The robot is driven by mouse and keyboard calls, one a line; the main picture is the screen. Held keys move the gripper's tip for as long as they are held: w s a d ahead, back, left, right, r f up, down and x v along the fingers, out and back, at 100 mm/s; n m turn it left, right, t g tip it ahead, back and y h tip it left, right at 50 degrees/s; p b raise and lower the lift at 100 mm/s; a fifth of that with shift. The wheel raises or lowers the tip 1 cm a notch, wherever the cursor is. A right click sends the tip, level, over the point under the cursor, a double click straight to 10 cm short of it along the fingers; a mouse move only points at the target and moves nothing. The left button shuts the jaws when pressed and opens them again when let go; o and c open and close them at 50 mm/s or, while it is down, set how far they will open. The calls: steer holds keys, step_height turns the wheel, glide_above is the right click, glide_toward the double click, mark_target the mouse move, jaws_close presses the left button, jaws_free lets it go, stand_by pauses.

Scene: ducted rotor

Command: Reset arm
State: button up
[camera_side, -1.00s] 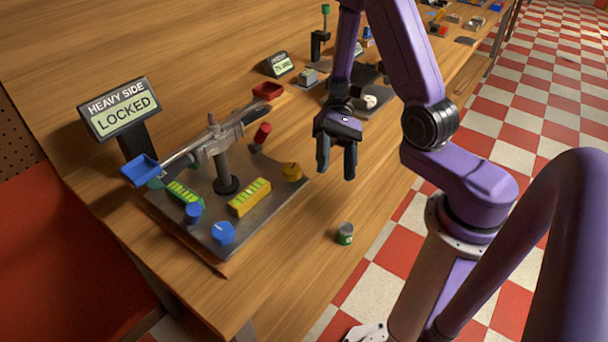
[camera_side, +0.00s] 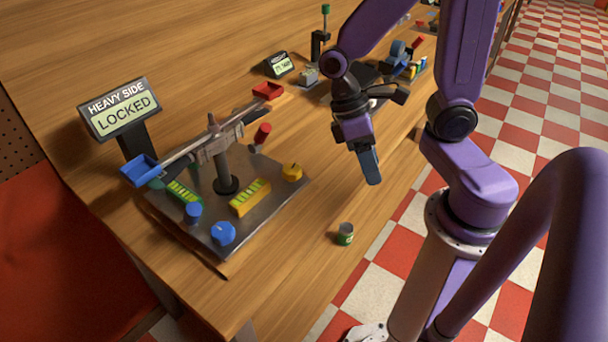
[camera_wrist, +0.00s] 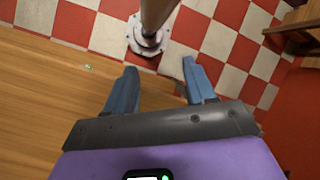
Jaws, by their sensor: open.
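My gripper (camera_side: 372,180) hangs above the front edge of the wooden table, to the right of the metal balance board. In the wrist view its two blue fingers (camera_wrist: 157,77) stand apart with nothing between them. The balance (camera_side: 217,143) has a blue tray (camera_side: 139,170) at its left end and a red tray (camera_side: 267,90) at its right end. A sign (camera_side: 120,107) behind it reads "HEAVY SIDE LOCKED". No held object shows.
A small green can (camera_side: 345,234) stands near the table's front edge; a small green item (camera_wrist: 88,67) shows in the wrist view. A small display (camera_side: 279,65) and other devices stand further back. The table (camera_side: 290,270) around the can is clear. Checkered floor lies beyond the edge.

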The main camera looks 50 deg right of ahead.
steer(key=shift+s+a+r+n+t+y, duration=0.15)
steer(key=shift+s+a+r+n+t, duration=0.2)
steer(key=shift+s+r+n+t, duration=0.5)
steer(key=shift+s+a+r+n+t+y, duration=0.1)
steer(key=shift+s+a+r+n+t, duration=0.35)
steer(key=shift+n+t, duration=0.65)
steer(key=shift+s+a+r+n+t+y, duration=0.15)
steer(key=shift+s+a+r+n+t, duration=0.15)
steer(key=shift+s+r+n+t, duration=0.65)
steer(key=shift+w+f, duration=0.25)
steer(key=shift+w, duration=0.1)
